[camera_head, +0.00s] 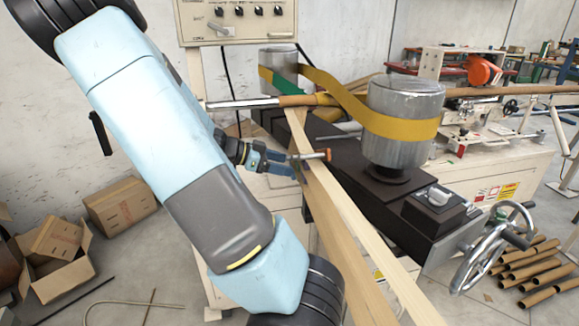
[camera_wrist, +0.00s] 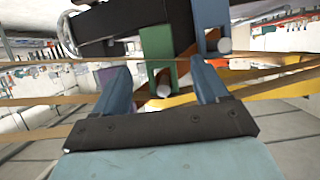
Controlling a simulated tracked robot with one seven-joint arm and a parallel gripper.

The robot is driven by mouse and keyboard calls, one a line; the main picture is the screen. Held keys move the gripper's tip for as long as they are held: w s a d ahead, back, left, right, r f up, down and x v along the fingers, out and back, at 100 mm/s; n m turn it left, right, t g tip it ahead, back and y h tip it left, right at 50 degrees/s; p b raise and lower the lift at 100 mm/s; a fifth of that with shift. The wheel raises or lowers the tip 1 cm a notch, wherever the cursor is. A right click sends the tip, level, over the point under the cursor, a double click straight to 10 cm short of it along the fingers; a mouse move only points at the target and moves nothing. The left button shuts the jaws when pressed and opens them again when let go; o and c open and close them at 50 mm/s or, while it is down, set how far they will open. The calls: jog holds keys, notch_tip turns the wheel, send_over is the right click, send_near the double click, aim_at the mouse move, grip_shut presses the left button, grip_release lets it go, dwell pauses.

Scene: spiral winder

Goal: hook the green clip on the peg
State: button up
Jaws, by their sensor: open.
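The green clip (camera_wrist: 157,45) shows in the wrist view between and just beyond the two blue fingertips of my gripper (camera_wrist: 158,72). The gripper is open, and I cannot tell whether either finger touches the clip. A pale round rod end (camera_wrist: 163,90) shows at the clip's lower end. I cannot tell whether the clip hangs on it. In the head view my gripper (camera_head: 284,163) is beside the wooden boards. A short copper-coloured peg (camera_head: 314,155) sticks out there, close to the fingers. The green clip is hard to make out in that view.
Wooden boards (camera_head: 345,215) slope past the gripper. The winder's metal drum (camera_head: 405,95) carries a yellow belt (camera_head: 400,127). Cardboard boxes (camera_head: 120,205) stand lower left.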

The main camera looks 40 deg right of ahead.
jog(key=v, duration=1)
jog(key=shift+a, duration=0.3)
jog(key=shift+w, duration=0.1)
jog(key=s+a+r+n+t+y, duration=0.5)
jog(key=s+a+n, duration=0.3)
jog(key=a+n, duration=0.2)
jog(key=s+a+r+n+t+y, duration=0.6)
jog(key=s+a+r+n+t, duration=0.1)
jog(key=n, duration=0.7)
jog(key=shift+s+a+r+t, duration=0.3)
jog(key=shift+s+a+r, duration=0.35)
jog(key=shift+a, duration=0.75)
jog(key=shift+f, duration=0.1)
dwell(0.8)
